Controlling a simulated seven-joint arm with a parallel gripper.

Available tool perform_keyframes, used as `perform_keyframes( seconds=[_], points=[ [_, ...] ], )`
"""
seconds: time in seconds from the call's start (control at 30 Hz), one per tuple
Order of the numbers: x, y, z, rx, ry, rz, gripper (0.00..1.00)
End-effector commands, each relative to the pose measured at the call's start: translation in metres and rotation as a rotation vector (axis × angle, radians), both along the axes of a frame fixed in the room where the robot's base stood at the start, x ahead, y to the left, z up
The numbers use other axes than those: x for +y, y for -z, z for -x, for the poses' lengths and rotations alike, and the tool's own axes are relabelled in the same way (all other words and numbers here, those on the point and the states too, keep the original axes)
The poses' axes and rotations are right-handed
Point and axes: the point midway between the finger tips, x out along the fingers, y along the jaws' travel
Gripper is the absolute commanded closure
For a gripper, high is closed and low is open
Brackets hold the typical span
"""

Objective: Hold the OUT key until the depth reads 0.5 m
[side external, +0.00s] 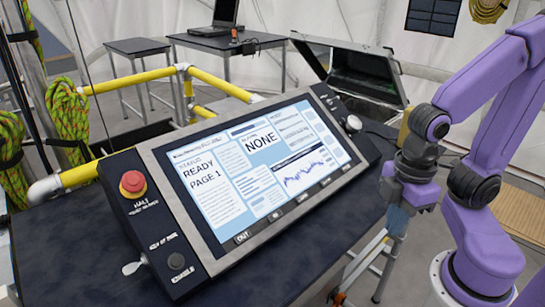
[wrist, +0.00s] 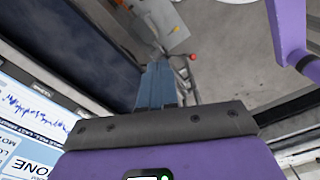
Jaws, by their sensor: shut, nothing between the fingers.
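A tilted control console (side external: 140,190) stands on a dark table. Its lit screen (side external: 265,170) reads "READY", "PAGE 1" and "NONE"; I cannot read a depth value in the small text. The OUT key (side external: 242,237) is at the left end of the row of keys below the screen. My gripper (side external: 397,220) points down beyond the console's right end, apart from it and well away from the OUT key. In the wrist view my gripper's blue-grey fingers (wrist: 157,85) are together and empty. Part of the screen (wrist: 30,120) shows at left there; the OUT key is not visible.
A red stop button (side external: 132,183) and a lower dark knob (side external: 176,261) are on the console's left panel. A white knob (side external: 353,123) is at its right end. Yellow rails (side external: 130,80) and an open dark case (side external: 360,70) stand behind. Bare tabletop (side external: 330,225) lies in front.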

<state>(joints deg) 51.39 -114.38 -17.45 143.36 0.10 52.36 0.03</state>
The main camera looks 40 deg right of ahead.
Motion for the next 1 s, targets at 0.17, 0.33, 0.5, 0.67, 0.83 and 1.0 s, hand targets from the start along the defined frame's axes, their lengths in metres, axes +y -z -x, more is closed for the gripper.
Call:
perform_keyframes(
  seconds=[0.17, 0.33, 0.5, 0.67, 0.83, 1.0],
  points=[
    [0.0, 0.0, 0.0, 0.0, 0.0, 0.0, 1.0],
    [0.0, 0.0, 0.0, 0.0, 0.0, 0.0, 1.0],
    [0.0, 0.0, 0.0, 0.0, 0.0, 0.0, 1.0],
    [0.002, 0.0, 0.0, 0.002, 0.003, -0.008, 1.0],
    [0.029, 0.003, 0.002, 0.018, 0.035, -0.096, 1.0],
    [0.085, 0.005, 0.002, 0.049, 0.134, -0.281, 1.0]
  ],
)
